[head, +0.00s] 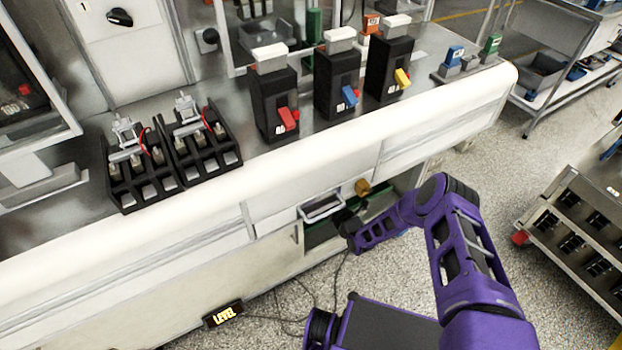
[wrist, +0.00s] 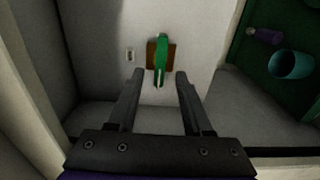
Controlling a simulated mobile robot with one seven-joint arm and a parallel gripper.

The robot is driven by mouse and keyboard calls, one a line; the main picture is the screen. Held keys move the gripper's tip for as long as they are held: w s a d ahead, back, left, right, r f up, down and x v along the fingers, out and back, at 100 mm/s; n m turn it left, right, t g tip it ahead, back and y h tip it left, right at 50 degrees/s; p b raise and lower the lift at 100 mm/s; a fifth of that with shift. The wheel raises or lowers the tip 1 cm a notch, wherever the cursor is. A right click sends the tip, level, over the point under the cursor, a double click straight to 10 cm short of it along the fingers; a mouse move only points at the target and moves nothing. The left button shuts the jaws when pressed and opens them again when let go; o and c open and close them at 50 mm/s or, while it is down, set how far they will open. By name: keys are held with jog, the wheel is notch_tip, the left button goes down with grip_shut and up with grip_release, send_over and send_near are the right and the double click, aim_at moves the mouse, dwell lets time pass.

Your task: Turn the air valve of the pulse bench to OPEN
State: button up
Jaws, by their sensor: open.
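A green lever handle (wrist: 161,58) sits on a brown, square base (wrist: 151,54) on a pale wall in the wrist view; I take it for the air valve. The handle points down the picture, towards my gripper. My gripper (wrist: 160,76) is open, with one finger on each side of the handle's lower end. I see no clear contact with either finger. In the head view, my purple arm reaches into the opening under the bench, and the valve cannot be made out there.
In the wrist view, a green panel with a teal round cup-like part (wrist: 290,65) stands to the right, and a grey wall is close on the left. In the head view, black breakers (head: 275,100) stand on the bench above. A LEVEL sign (head: 223,314) is near the floor.

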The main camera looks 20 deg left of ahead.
jog(key=b+x, duration=0.1)
jog(key=x, duration=0.4)
grip_shut()
dwell(0.3)
